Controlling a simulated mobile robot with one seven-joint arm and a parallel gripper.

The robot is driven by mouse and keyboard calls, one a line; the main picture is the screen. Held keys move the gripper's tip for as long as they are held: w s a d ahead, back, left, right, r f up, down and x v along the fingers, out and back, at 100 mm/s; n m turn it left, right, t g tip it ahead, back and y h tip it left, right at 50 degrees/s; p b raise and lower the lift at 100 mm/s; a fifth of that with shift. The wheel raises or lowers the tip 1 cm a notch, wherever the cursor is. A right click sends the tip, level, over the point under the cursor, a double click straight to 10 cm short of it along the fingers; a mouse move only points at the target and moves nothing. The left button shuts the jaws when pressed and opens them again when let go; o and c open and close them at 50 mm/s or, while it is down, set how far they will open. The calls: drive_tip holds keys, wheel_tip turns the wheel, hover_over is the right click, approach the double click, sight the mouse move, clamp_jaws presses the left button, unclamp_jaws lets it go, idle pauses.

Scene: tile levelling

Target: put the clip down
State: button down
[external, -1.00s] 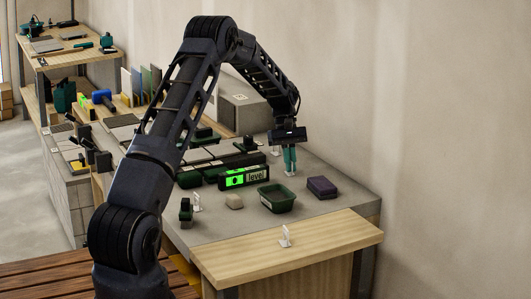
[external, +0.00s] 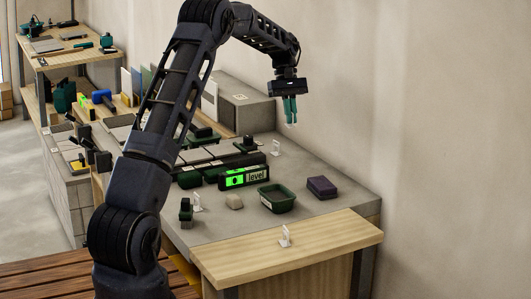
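My gripper (external: 290,122) is raised above the back right of the grey worktop, its teal fingers pointing down and close together. A small white piece, seemingly a clip (external: 292,125), shows at the fingertips; most of it is hidden by the fingers. It hangs clear of the worktop. Other white clips stand upright: one at the back near the wall (external: 277,147), one at the left front of the worktop (external: 197,203), and one on the wooden front ledge (external: 285,237).
Dark-green pieces and tiles lie to the left. The worktop's back right is clear.

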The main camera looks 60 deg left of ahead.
wheel_tip(320, 180, up, 4)
drive_tip(key=shift+f, duration=0.15)
drive_tip(key=shift+d+r, duration=0.25)
drive_tip(key=shift+r, duration=0.05)
drive_tip(key=s+d+n, duration=0.1)
drive_tip(key=s+d, duration=0.1)
drive_tip(key=d, duration=1.2)
drive_tip(key=s+d+n, duration=0.1)
drive_tip(key=s+d, duration=0.2)
drive_tip(key=d, duration=1.1)
drive_tip(key=shift+t, duration=0.4)
drive_tip(key=f, duration=1.9)
drive_tip(key=shift+w+d+f, duration=0.2)
drive_tip(key=shift+w+f, duration=0.05)
drive_tip(key=shift+f, duration=0.1)
drive_tip(key=c, duration=2)
unclamp_jaws()
drive_tip(key=o, duration=0.4)
drive_tip(key=shift+c, duration=0.2)
